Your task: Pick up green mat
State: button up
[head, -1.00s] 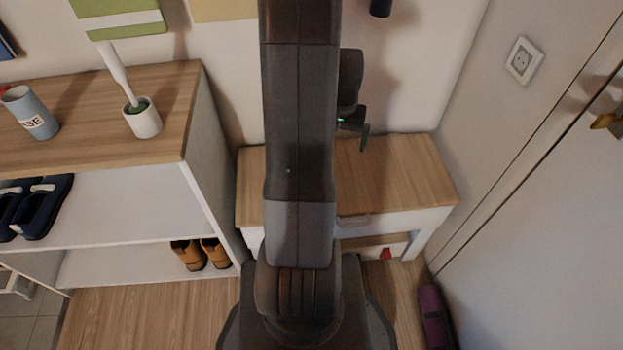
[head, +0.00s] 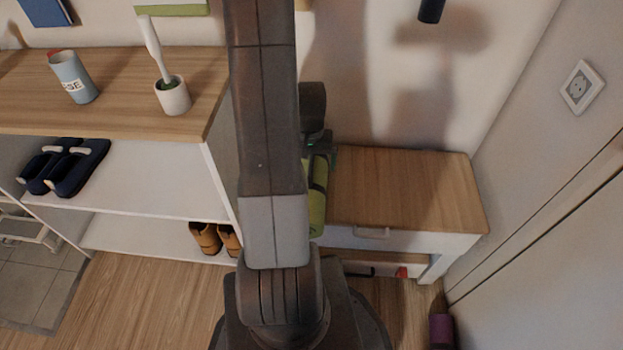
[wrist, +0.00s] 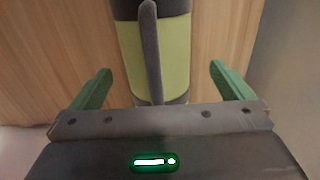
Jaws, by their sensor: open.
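The green mat is a rolled cylinder with dark bands. In the head view the green mat (head: 317,205) lies on the left part of the low wooden bench, partly hidden behind my arm. In the wrist view the green mat (wrist: 158,60) runs away from me between my two green fingers, with a dark strap along its top. My gripper (wrist: 160,85) is open, one finger on each side of the roll, with gaps between fingers and mat. In the head view my gripper (head: 325,152) is mostly hidden by my arm at the mat's far end.
The bench (head: 410,190) has clear wood right of the mat and a drawer below. A shelf unit (head: 130,185) with shoes, a cup (head: 74,78) and a brush holder (head: 172,95) stands left. A purple roll (head: 441,330) stands on the floor by the white door (head: 560,260).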

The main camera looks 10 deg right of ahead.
jog(key=f, duration=0.2)
jog(key=f+b, duration=0.1)
jog(key=f, duration=0.1)
jog(key=shift+s+d+f, duration=0.15)
jog(key=shift+s+f, duration=0.05)
jog(key=shift+f, duration=0.05)
jog(key=shift+c, duration=0.4)
jog(key=c, duration=1.1)
